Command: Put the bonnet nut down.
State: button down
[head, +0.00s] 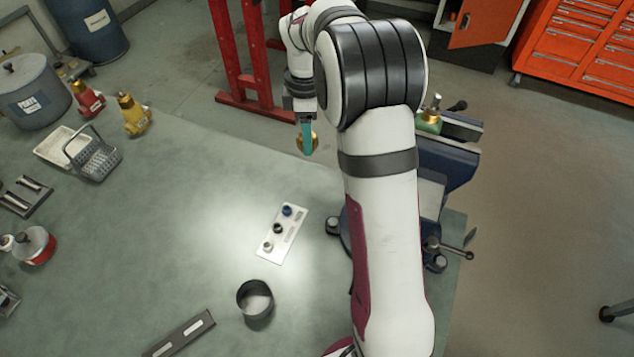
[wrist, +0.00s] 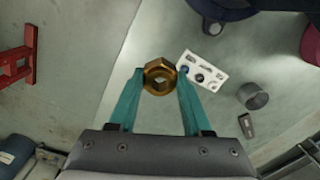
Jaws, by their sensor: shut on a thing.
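The bonnet nut (wrist: 159,77) is a brass hexagonal nut with a hole through it. My gripper (wrist: 158,84) is shut on it, with a teal finger on each side in the wrist view. In the head view the nut (head: 306,141) shows below my gripper (head: 306,136), partly hidden by a finger. It is held up near the far edge of the bench, and its exact height is hard to tell. The green valve body (head: 430,122) with a bare stem is in the blue vise (head: 450,150), partly hidden behind my arm.
A white plate (head: 291,243) with several small parts lies on the green bench (head: 200,220). A dark open cup (head: 256,300) stands nearer. A wire basket (head: 95,158), a white tray (head: 48,146) and red and yellow valves (head: 133,115) stand left. The bench middle is clear.

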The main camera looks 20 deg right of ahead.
aim_at(317, 183)
jog(key=f+n, duration=0.1)
jog(key=f, duration=0.4)
jog(key=d+f+n, duration=0.1)
jog(key=f, duration=0.4)
jog(key=d+f+n, duration=0.1)
jog(key=f+n, duration=0.1)
jog(key=f, duration=0.3)
jog(key=shift+w+d+f, duration=0.15)
jog(key=shift+w+f, duration=0.05)
jog(key=shift+f, duration=0.1)
jog(key=shift+c, duration=1.7)
grip_release()
jog(key=shift+f, duration=0.1)
